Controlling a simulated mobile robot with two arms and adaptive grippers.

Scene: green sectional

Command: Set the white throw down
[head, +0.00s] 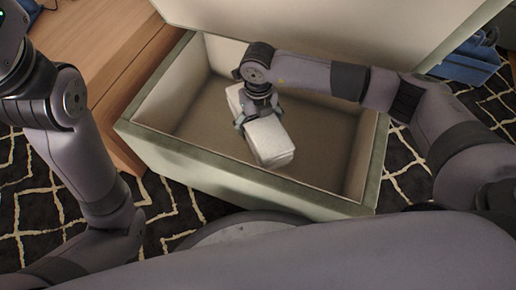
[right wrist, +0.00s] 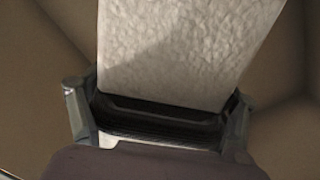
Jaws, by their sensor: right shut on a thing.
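The white throw (head: 266,140) is a folded, textured white block inside the open green-rimmed storage box (head: 250,185) in the head view. My right gripper (head: 258,113) comes down over it from above and is shut on it. In the right wrist view the throw (right wrist: 180,50) runs up between the two fingers of my right gripper (right wrist: 160,120). I cannot tell whether the throw's underside touches the box floor. My left arm stands at the left of the head view, and its gripper is out of the picture.
The box's raised lid (head: 330,25) stands behind the opening. A wooden cabinet (head: 100,50) adjoins the box at left. A blue bin (head: 468,62) stands at upper right. A dark patterned rug (head: 165,215) covers the floor. The box floor around the throw is clear.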

